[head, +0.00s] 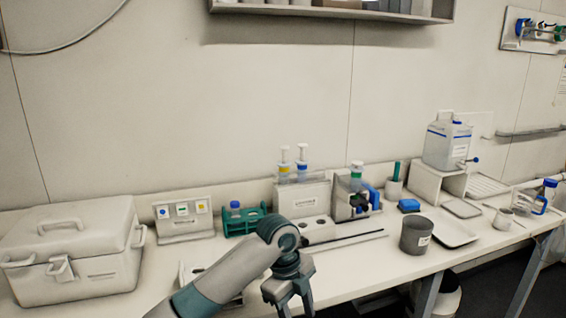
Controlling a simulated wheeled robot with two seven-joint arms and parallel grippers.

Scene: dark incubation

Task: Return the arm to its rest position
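My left arm comes in from the lower left. Its gripper (290,308) points down in front of the bench, near the bottom edge of the view. Its fingers look spread apart with nothing visible between them, though the fingertips are partly cut off by the frame edge. My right gripper is not in view.
The white bench (365,272) carries a closed white box (75,262) at left, a green rack (240,224), a dispenser stand (302,200), a dark grey cup (414,237) and a white tray (447,230). A thin dark rod (345,239) lies behind my gripper. A shelf (330,12) hangs above.

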